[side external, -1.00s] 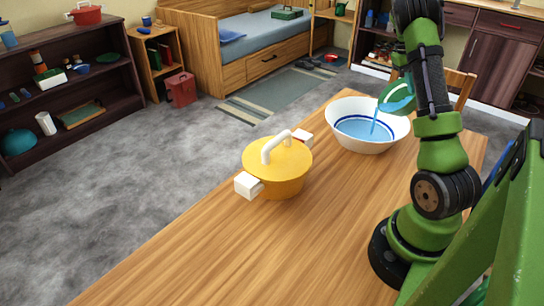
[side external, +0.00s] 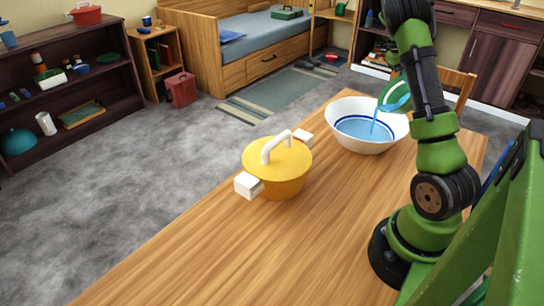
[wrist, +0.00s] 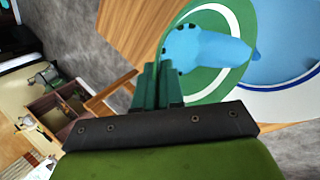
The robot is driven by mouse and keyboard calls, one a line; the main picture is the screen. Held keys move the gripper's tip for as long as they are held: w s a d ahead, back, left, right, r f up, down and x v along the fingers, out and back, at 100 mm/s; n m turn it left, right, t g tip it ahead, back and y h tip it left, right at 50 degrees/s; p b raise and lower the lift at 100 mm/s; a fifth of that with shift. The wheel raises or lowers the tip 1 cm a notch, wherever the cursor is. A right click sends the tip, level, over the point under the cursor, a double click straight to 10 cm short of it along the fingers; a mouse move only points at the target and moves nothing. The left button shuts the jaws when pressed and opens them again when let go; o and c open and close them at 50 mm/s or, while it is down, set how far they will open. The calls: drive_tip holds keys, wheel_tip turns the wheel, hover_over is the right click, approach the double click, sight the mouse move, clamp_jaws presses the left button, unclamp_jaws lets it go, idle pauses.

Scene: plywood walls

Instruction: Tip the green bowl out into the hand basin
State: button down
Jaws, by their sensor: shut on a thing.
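The green bowl (side external: 396,98) is tilted steeply over the right side of the hand basin, and a thin stream of blue liquid runs from it. In the wrist view the green bowl (wrist: 214,88) shows blue liquid inside. The hand basin (side external: 344,112) is white with a blue ring, stands upright on the table and holds blue liquid; its edge also shows in the wrist view (wrist: 292,104). My gripper (wrist: 160,82) is shut on the green bowl's rim; in the side view the arm hides the grip.
A yellow pot (side external: 278,168) with a white handle and white side grips stands on the wooden table (side external: 230,248), left of the basin. The table's front area is clear. A chair (side external: 456,86) stands behind the table.

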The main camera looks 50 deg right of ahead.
drive_tip(key=shift+w+a+r+g+h, duration=0.2)
drive_tip(key=shift+w+r+g+h, duration=0.1)
idle(0.4)
drive_tip(key=s+d+f+t+y, duration=0.1)
drive_tip(key=s+f+t+y, duration=0.1)
drive_tip(key=shift+s+d+f+t, duration=0.3)
drive_tip(key=shift+d, duration=0.1)
drive_tip(key=shift+f, duration=0.15)
drive_tip(key=s+d+f+t+y, duration=0.3)
drive_tip(key=s+d+t+y, duration=0.2)
drive_tip(key=s+t, duration=0.1)
drive_tip(key=shift+s+d+f, duration=0.2)
drive_tip(key=shift+s+f, duration=0.15)
drive_tip(key=shift+s, duration=0.2)
drive_tip(key=shift+d+t, duration=0.1)
drive_tip(key=shift+t, duration=0.2)
idle(0.5)
